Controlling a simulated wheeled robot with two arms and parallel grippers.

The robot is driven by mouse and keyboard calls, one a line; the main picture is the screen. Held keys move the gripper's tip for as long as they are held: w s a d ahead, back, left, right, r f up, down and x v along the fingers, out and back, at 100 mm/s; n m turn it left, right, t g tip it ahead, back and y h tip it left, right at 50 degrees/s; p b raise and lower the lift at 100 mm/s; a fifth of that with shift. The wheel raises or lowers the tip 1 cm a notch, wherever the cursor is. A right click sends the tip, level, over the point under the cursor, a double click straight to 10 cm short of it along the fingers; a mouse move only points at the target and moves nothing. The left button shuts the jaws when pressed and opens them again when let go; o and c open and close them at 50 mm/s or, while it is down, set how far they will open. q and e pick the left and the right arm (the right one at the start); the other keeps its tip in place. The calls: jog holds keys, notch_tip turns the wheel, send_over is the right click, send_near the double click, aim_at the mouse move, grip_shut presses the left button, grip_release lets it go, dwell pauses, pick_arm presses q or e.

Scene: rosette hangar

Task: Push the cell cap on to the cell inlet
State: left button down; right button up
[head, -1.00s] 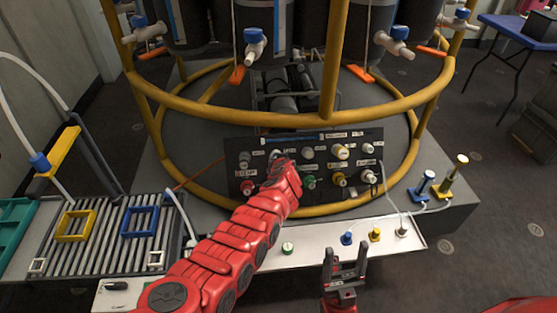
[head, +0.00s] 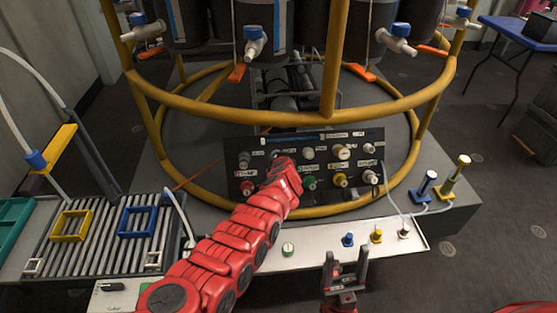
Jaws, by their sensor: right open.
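A dark sloped panel (head: 233,172) carries several labelled ports and knobs. The labels are too small to tell which port is the cell inlet. My red left arm reaches across to the panel's left-centre. Its wrist hides the left gripper, the spot in front of it and anything in its fingers. My right gripper (head: 345,262) is open and empty, fingers upward, in front of the white shelf. On that shelf stand a green cap (head: 288,249), a blue cap (head: 348,240), a yellow cap (head: 377,236) and a pale fitting (head: 404,233). I cannot tell which piece is the cell cap.
A yellow tube frame (head: 330,112) arches over the panel. The white shelf (head: 318,240) runs below it. A slatted rack (head: 100,240) with yellow and blue frames lies at left. Blue and yellow plunger fittings (head: 463,168) with thin tubing stand at right.

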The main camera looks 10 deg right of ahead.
pick_arm(q)
jog(key=shift+f+b, duration=0.1)
jog(key=shift+b, duration=0.2)
dwell(0.6)
jog(key=shift+c, duration=1.3)
grip_release()
jog(key=shift+s+p, duration=0.2)
jog(key=shift+p, duration=0.25)
jog(key=shift+s+r+p, duration=0.25)
jog(key=shift+r+p, duration=0.15)
jog(key=shift+r, duration=0.05)
jog(key=p+v, duration=0.5)
jog(key=v, duration=1.1)
